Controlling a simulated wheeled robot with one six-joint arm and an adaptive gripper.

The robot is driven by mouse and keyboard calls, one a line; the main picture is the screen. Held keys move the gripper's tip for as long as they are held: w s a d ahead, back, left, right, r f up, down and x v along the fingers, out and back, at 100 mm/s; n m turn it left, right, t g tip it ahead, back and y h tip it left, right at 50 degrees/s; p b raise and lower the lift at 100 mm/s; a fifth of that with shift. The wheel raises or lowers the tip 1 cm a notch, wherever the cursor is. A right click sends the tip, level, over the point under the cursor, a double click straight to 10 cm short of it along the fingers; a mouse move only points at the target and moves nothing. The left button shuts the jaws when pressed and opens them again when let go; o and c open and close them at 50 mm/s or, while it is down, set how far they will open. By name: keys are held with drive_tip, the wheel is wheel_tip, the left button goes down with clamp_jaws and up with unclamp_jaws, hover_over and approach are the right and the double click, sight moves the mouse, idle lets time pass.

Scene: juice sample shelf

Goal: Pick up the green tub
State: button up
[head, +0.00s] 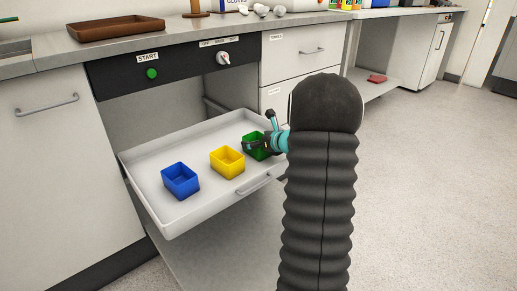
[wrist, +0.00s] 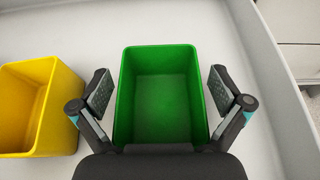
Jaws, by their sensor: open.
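The green tub (wrist: 161,95) is an open, empty box standing upright in the pulled-out white drawer. In the head view the green tub (head: 253,147) is at the drawer's right end, partly hidden by my gripper (head: 258,143). In the wrist view my gripper (wrist: 168,92) is open, with one finger on either side of the tub. A gap shows between each finger pad and the tub wall. The tub's near edge is hidden behind the gripper body.
A yellow tub (head: 227,162) stands left of the green one, and a blue tub (head: 180,181) further left. The white drawer (head: 160,212) has raised walls; its right wall is near the green tub. A counter (head: 150,44) with a brown tray (head: 131,27) is above the drawer.

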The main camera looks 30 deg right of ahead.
drive_tip(key=shift+c, duration=0.3)
drive_tip(key=c, duration=1.1)
drive_tip(key=shift+o, duration=0.2)
drive_tip(key=shift+f, duration=0.1)
